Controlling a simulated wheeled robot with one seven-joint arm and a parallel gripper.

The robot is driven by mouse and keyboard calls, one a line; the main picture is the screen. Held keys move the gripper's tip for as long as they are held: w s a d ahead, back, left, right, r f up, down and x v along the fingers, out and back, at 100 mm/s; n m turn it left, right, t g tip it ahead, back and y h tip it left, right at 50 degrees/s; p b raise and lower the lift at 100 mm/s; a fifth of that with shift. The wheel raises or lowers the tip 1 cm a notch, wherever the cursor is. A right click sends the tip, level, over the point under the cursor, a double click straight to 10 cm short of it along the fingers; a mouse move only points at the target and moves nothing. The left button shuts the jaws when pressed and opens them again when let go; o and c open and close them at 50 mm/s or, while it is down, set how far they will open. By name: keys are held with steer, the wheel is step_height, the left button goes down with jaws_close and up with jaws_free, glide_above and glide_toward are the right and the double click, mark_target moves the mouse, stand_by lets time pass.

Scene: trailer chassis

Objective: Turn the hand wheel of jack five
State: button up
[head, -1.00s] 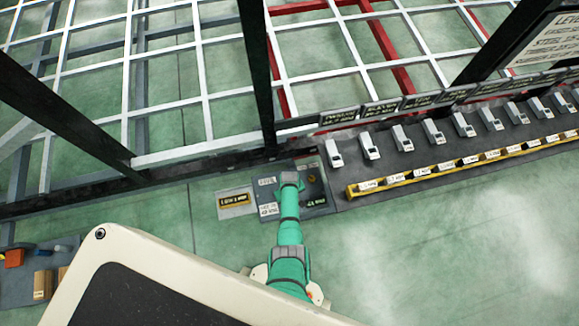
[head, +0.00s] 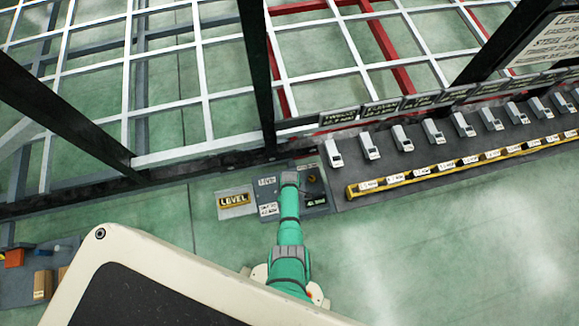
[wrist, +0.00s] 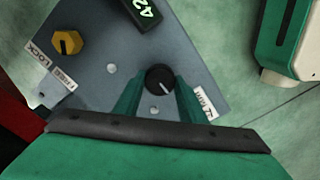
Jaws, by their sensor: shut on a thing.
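My gripper (wrist: 160,84) is shut on a small round black knob (wrist: 159,78) with a white pointer line, one green finger on each side. The knob sits on a grey panel (wrist: 95,75). The panel also carries a yellow knob (wrist: 67,42) by a "FREE LOCK" label and a dark readout (wrist: 140,12) with green digits "42", cut off by the frame edge. In the head view my gripper (head: 289,180) reaches down over the same panel (head: 293,208) and hides the black knob.
To the right, a dark bench (head: 440,152) carries several grey-white tools behind a yellow labelled rail (head: 460,163). A white frame grid (head: 165,50) and black posts (head: 258,75) stand behind.

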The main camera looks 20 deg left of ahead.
stand_by(0.3)
steer(key=o, duration=1.1)
steer(key=shift+r, duration=5.4)
